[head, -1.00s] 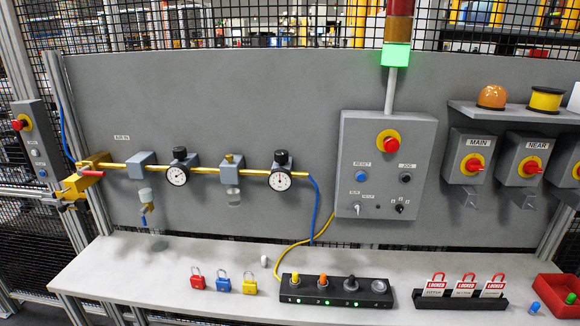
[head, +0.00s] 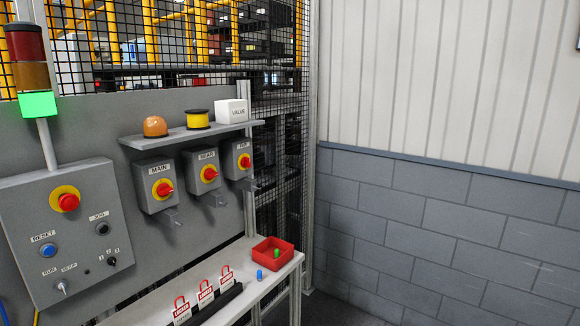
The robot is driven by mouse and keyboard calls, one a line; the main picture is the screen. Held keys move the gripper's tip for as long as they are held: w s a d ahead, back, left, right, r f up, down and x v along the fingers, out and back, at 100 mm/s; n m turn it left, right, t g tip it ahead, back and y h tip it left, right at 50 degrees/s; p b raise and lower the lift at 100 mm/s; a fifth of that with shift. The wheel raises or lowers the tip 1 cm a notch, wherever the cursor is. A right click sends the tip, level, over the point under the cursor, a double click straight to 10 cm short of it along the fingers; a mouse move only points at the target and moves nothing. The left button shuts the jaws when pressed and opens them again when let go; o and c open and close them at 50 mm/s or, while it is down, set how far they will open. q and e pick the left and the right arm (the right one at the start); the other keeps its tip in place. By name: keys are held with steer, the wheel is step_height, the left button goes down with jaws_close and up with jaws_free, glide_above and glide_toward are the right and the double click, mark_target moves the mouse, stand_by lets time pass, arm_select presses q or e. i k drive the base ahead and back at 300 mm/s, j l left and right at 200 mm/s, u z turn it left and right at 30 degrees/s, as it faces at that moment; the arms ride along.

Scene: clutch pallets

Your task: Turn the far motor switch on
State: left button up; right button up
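The far motor switch (head: 238,163) is the rightmost of three grey switch boxes on the panel, under the shelf. It has a red rotary knob (head: 245,161) on a yellow disc, and its label is small and hard to read. The NEAR switch (head: 203,176) is to its left, and the MAIN switch (head: 157,187) is left of that, each with a red knob on yellow. The exact turn of the far knob is too small to tell. Neither of my grippers is in view.
A shelf (head: 185,138) above the switches holds an orange dome, a yellow spool and a white VALVE box. Below, the bench (head: 250,298) carries a red bin (head: 272,253), a blue peg and a rack of red LOCKED tags. A block wall (head: 450,230) stands right.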

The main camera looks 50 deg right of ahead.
mark_target(245, 162)
steer(key=z, duration=1.4)
steer(key=i+l+u, duration=0.1)
steer(key=u, duration=0.6)
steer(key=i+l+u, duration=0.15)
steer(key=l+u, duration=0.15)
steer(key=l, duration=0.2)
steer(key=l+u, duration=0.3)
steer(key=l, duration=0.2)
steer(key=i+l+u, duration=0.1)
steer(key=l, duration=0.45)
steer(key=i+l, duration=0.1)
steer(key=l, duration=0.45)
steer(key=u, duration=0.05)
